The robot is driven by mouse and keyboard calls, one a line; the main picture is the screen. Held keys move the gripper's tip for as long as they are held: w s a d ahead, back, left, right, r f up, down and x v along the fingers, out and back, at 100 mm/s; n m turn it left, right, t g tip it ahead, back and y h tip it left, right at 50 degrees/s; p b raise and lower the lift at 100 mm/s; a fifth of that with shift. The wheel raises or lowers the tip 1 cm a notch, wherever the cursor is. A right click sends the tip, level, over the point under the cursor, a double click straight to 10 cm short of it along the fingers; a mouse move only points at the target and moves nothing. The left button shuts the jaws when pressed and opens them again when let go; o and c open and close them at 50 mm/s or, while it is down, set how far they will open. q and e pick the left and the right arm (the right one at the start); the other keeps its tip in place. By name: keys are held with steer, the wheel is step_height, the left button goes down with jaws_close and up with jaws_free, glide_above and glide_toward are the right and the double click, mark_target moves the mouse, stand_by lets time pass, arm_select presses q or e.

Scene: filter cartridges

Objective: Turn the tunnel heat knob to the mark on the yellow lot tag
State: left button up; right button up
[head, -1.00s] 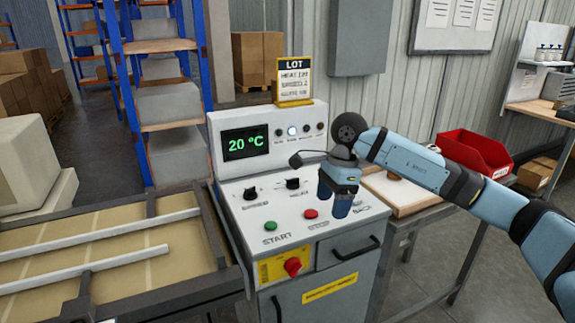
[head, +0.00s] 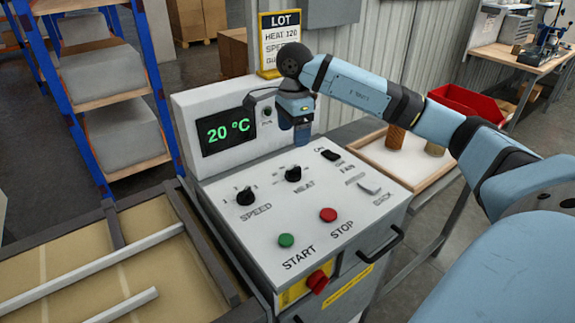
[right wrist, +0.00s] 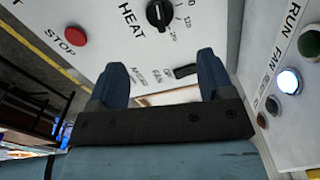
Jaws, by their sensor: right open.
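The black heat knob (head: 293,173) sits on the sloping control panel, labelled HEAT. It also shows at the top of the right wrist view (right wrist: 159,14). I cannot tell its pointer's exact setting. The yellow-framed lot tag (head: 280,43) stands on top of the machine, with LOT and HEAT 120 legible and its lower lines partly hidden by my arm. My right gripper (head: 302,137) is over the back of the panel, behind the heat knob and apart from it. Its fingers (right wrist: 163,80) are open and empty in the right wrist view. My left gripper is out of view.
The speed knob (head: 245,196) is left of the heat knob. The green start button (head: 286,240), red stop button (head: 328,214) and black fan switch (head: 331,155) are nearby. The display (head: 227,131) reads 20 °C. A tray (head: 372,152) with cylinders is at the right.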

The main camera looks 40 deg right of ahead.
mark_target(293, 169)
step_height(293, 169, down, 12)
steer(key=shift+r, duration=0.1)
stand_by(0.4)
steer(key=c, duration=0.9)
